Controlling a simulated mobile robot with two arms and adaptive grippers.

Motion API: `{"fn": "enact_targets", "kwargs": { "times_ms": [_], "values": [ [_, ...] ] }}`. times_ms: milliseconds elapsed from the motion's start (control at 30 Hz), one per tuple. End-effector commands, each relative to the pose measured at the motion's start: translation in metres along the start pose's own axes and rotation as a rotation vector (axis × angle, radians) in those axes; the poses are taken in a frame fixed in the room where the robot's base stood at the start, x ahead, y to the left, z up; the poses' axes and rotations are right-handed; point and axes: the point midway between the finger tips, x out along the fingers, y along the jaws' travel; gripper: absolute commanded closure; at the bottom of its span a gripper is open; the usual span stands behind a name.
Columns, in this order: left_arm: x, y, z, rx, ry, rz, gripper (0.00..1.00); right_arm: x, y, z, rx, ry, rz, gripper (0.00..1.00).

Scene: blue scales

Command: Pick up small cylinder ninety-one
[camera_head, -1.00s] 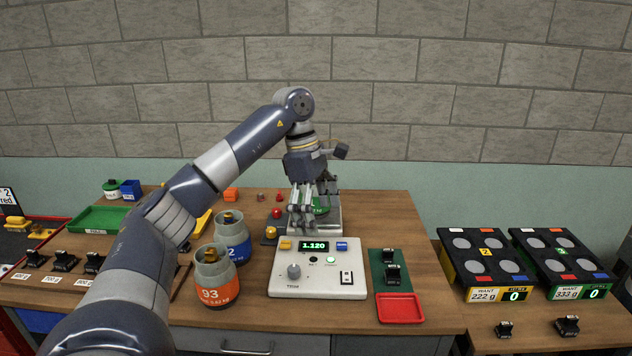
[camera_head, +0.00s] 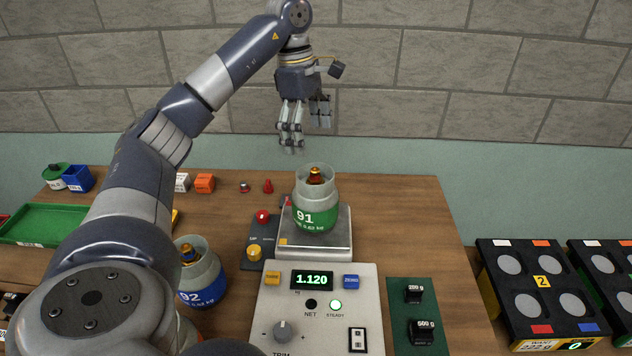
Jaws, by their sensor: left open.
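The small cylinder ninety-one (camera_head: 316,204) is a grey gas bottle with a green band marked 91 and a brass valve in its collar. It stands upright on the metal plate of the scale (camera_head: 340,241). The scale's console (camera_head: 319,312) reads 1.120 with a green steady light. My left gripper (camera_head: 305,140) is open and empty, pointing down above the cylinder and slightly behind or over it, with a visible gap between. My right gripper is not in view.
Cylinder 92 (camera_head: 203,277), with a blue band, stands left of the console, partly behind my left arm. A green mat (camera_head: 411,341) with black weights lies right of the console. Green tray (camera_head: 45,224) is at left. A pad unit marked 2 (camera_head: 536,289) is at right.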

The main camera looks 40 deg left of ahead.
Motion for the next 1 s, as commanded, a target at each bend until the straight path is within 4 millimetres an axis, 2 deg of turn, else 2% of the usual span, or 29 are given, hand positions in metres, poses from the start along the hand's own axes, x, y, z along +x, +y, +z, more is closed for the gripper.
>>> {"fn": "enact_targets", "kwargs": {
  "times_ms": [233, 400, 633, 800, 1000],
  "values": [
    [0.032, -0.001, 0.000, 0.001, 0.001, -0.005, 0.07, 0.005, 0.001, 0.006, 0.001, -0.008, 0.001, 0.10],
    [0.050, -0.001, 0.000, -0.001, 0.002, -0.003, 0.07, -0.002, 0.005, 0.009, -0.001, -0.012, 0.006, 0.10],
    [0.064, -0.001, 0.000, -0.001, 0.002, -0.004, 0.07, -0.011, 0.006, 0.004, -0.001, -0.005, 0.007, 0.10],
    [0.085, -0.003, -0.001, 0.000, 0.002, -0.005, 0.07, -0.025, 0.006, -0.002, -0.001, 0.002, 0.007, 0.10],
    [0.106, -0.002, 0.000, 0.001, 0.001, -0.002, 0.07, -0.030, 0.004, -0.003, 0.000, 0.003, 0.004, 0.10]
  ]
}}
